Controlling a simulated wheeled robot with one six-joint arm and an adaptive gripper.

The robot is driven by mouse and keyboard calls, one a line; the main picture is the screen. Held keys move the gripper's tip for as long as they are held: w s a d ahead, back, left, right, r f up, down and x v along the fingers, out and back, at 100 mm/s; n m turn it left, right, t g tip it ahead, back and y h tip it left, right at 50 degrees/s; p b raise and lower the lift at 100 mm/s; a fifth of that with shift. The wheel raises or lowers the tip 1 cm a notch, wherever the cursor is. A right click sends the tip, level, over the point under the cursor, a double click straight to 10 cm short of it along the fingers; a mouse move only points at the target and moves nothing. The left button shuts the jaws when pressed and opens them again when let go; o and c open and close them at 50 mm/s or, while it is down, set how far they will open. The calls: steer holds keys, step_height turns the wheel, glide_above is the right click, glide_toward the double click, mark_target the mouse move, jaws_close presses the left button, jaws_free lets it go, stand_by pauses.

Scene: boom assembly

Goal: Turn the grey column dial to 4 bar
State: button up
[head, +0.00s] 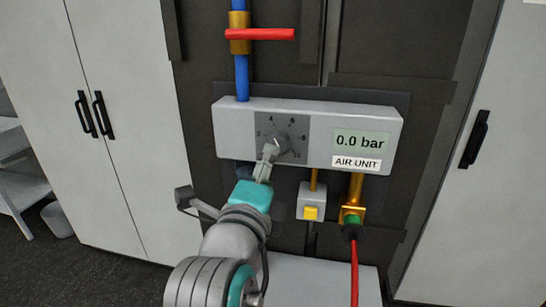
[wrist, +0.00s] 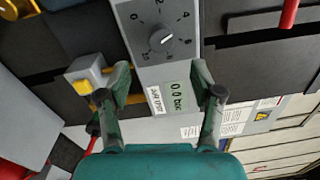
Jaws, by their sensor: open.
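The dial (head: 282,144) is a round grey knob on a dark grey numbered plate, on the left of the air unit's light grey box (head: 225,118). The display (head: 361,142) reads 0.0 bar. The dial also shows in the wrist view (wrist: 160,40), with a pale mark on its face; which number it points at is too small to read surely. My gripper (head: 267,160) is in front of the dial's lower left in the head view and partly covers the plate. In the wrist view my gripper (wrist: 162,76) has its fingers wide apart, with nothing between them, and the dial beyond the tips.
A blue pipe (head: 242,78) with a red lever (head: 260,34) rises above the box. Below are a small grey box with a yellow button (head: 311,212) and a brass fitting (head: 353,214) with a red hose (head: 355,270). White cabinets (head: 125,130) stand at left.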

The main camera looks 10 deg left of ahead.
steer(key=s, duration=0.3)
steer(key=shift+s, duration=0.1)
steer(key=shift+f, duration=0.1)
steer(key=s+d+f+n+y, duration=0.1)
steer(key=d+f+n, duration=0.3)
steer(key=f, duration=0.4)
steer(key=s+d+f+n+g+y, duration=0.1)
steer(key=d+f+n, duration=0.25)
steer(key=f, duration=0.55)
steer(key=s+d+f+n+y, duration=0.1)
steer(key=d+f+n, duration=0.35)
steer(key=f, duration=0.35)
steer(key=s+d+f+n+g, duration=0.1)
steer(key=s+d+f+n, duration=0.5)
steer(key=s+f, duration=0.5)
steer(key=s+d+n+h, duration=0.1)
steer(key=s+d, duration=0.3)
steer(key=s, duration=0.7)
steer(key=s+d+f+n+g+h, duration=0.1)
steer(key=s+d, duration=0.4)
steer(key=s, duration=0.7)
steer(key=shift+f, duration=0.15)
